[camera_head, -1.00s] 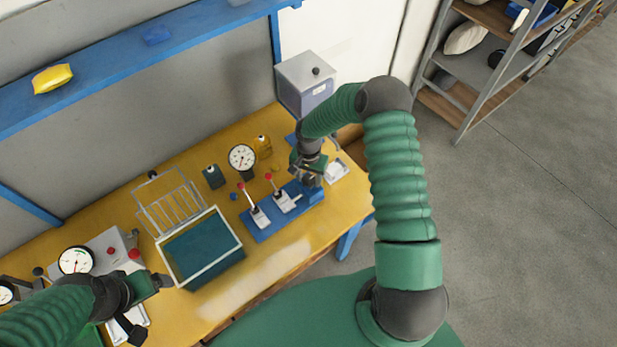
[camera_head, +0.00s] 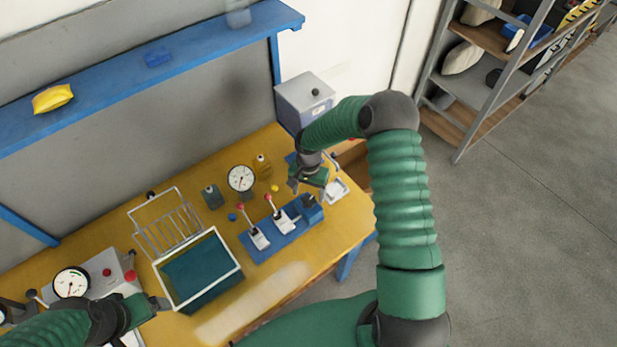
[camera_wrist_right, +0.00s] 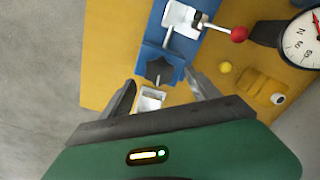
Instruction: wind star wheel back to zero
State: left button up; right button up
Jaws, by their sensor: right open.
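The star wheel (camera_wrist_right: 158,69) is a dark star-shaped knob on the right end of a blue base (camera_head: 262,251). In the head view the wheel (camera_head: 310,201) is small and dark, and its angle cannot be read. My right gripper (camera_wrist_right: 162,90) is open and empty, its fingers apart on either side just short of the wheel in the wrist view. In the head view my right gripper (camera_head: 307,185) hangs above and behind that end of the base. My left gripper (camera_head: 150,306) is at the lower left, away from the wheel; its jaws are unclear.
Two red-knobbed levers (camera_head: 254,228) stand on the base left of the wheel. A round dial gauge (camera_head: 240,178) and small bottles are behind. A blue-green bin (camera_head: 240,272) and wire rack (camera_head: 165,215) are left. A grey box (camera_head: 304,97) stands at the back.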

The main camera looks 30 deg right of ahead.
aim_at(309, 199)
pick_arm(q)
jog(key=shift+s+b+x, duration=0.25)
jog(key=shift+b+x, duration=0.75)
jog(key=shift+x, duration=0.15)
pick_arm(e)
notch_tip(309, 199, up, 14)
jog(key=shift+f, duration=0.25)
pick_arm(q)
jog(key=shift+f, duration=0.1)
pick_arm(e)
jog(key=shift+w+d, duration=0.1)
jog(key=shift+w, duration=0.05)
